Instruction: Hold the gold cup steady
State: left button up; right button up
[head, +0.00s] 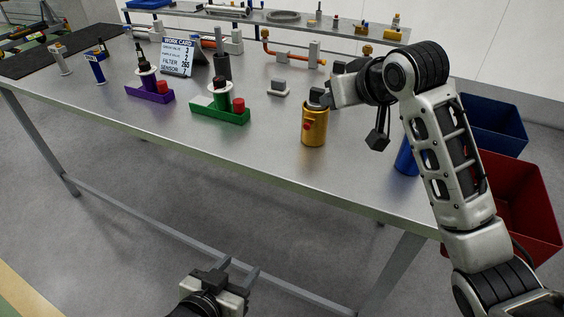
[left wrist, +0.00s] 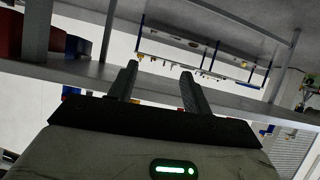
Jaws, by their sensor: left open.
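The gold cup (head: 314,128) stands upright near the table's front right edge, with a small red part on its side. My right gripper (head: 328,84) is at the cup's top, reaching in from the right. One dark fingertip overlaps the cup's rim in the head view; whether it grips or only touches is unclear. My left gripper (head: 238,270) is low in front of the table, away from the cup, open and empty. Its two fingers (left wrist: 158,88) stand apart in the left wrist view, which does not show the cup.
On the table (head: 270,160) are a green holder (head: 220,115), a purple holder (head: 148,95), a work card (head: 178,57) and a grey block (head: 278,87). A blue cylinder (head: 406,160) stands by my right arm. Blue (head: 492,125) and red (head: 520,200) bins are at right.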

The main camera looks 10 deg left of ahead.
pick_arm(q)
jog(key=w+d+r+m+t+h, duration=0.1)
jog(key=w+d+r+t, duration=0.2)
jog(key=w+r, duration=0.35)
jog(key=w+d+r+t+h, duration=0.1)
jog(key=w+d+r+t, duration=0.15)
jog(key=w+r, duration=0.4)
send_near(306, 132)
jog(key=shift+g, duration=0.25)
jog(key=w+d+r, duration=0.1)
jog(key=w, duration=0.1)
jog(key=w+d+r, duration=0.1)
jog(key=w, duration=0.1)
jog(key=w+d, duration=0.1)
jog(key=w, duration=0.1)
jog(key=shift+w+r, duration=0.3)
jog(key=shift+r, duration=0.1)
grip_shut()
